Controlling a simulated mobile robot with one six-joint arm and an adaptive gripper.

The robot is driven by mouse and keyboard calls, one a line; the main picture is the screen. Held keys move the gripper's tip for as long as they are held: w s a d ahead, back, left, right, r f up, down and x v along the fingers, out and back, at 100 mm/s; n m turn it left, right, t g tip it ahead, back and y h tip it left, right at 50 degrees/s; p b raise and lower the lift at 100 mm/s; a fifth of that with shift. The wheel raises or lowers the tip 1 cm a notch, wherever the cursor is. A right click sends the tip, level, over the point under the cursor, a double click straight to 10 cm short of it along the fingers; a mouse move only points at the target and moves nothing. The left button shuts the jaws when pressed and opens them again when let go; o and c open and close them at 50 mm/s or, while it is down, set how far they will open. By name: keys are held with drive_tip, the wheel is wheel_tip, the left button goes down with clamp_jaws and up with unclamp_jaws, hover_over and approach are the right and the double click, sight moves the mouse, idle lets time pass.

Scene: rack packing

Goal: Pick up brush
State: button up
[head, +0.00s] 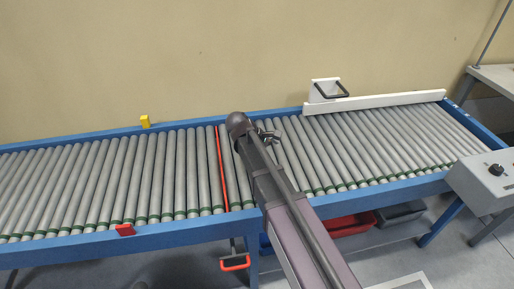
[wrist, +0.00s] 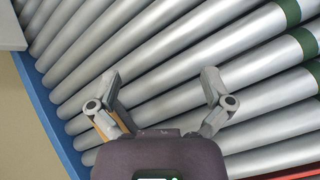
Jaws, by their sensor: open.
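I see no brush that I can make out for sure. In the wrist view a small tan strip (wrist: 103,125) shows behind my gripper's left finger; I cannot tell what it is. My gripper (wrist: 161,92) is open, its two fingers wide apart over bare grey rollers, with nothing between the tips. In the head view my gripper (head: 268,134) is above the middle of the roller conveyor (head: 180,170), close to its back rail, and my arm hides part of the rollers behind it.
A white guide (head: 375,101) with a black handle stands along the back right rail. A red bar (head: 221,168) crosses the rollers left of my arm. Yellow (head: 145,121) and red (head: 125,229) brackets sit on the rails. A control box (head: 488,178) is at right; bins (head: 345,225) are below.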

drive_tip(key=w+a+n+b, duration=0.1)
drive_tip(key=a, duration=0.2)
drive_tip(key=w+a+n+t+h+b, duration=0.1)
drive_tip(key=a+n, duration=0.1)
drive_tip(key=a, duration=0.2)
drive_tip(key=w+a+n+t+h+b, duration=0.1)
drive_tip(key=a, duration=0.2)
drive_tip(key=shift+w+a+f+n, duration=0.15)
drive_tip(key=shift+a+f+n, duration=0.1)
drive_tip(key=shift+a+n, duration=0.15)
drive_tip(key=a+n+b, duration=0.1)
drive_tip(key=a, duration=0.2)
drive_tip(key=a+n+t+h, duration=0.1)
drive_tip(key=a, duration=0.2)
drive_tip(key=a+r+n+t+h+b, duration=0.1)
drive_tip(key=a, duration=0.2)
drive_tip(key=shift+w+a+n+b, duration=0.2)
drive_tip(key=shift+a+n+b, duration=0.1)
drive_tip(key=shift+a+n, duration=0.1)
drive_tip(key=shift+r, duration=0.1)
drive_tip(key=b+x, duration=0.3)
drive_tip(key=x, duration=0.4)
drive_tip(key=shift+w+d+f, duration=0.1)
drive_tip(key=shift+d+f, duration=0.1)
drive_tip(key=shift+d, duration=0.1)
drive_tip(key=shift+w+d+f, duration=0.1)
drive_tip(key=shift+w+d, duration=0.15)
drive_tip(key=shift+d, duration=0.15)
drive_tip(key=shift+d, duration=0.1)
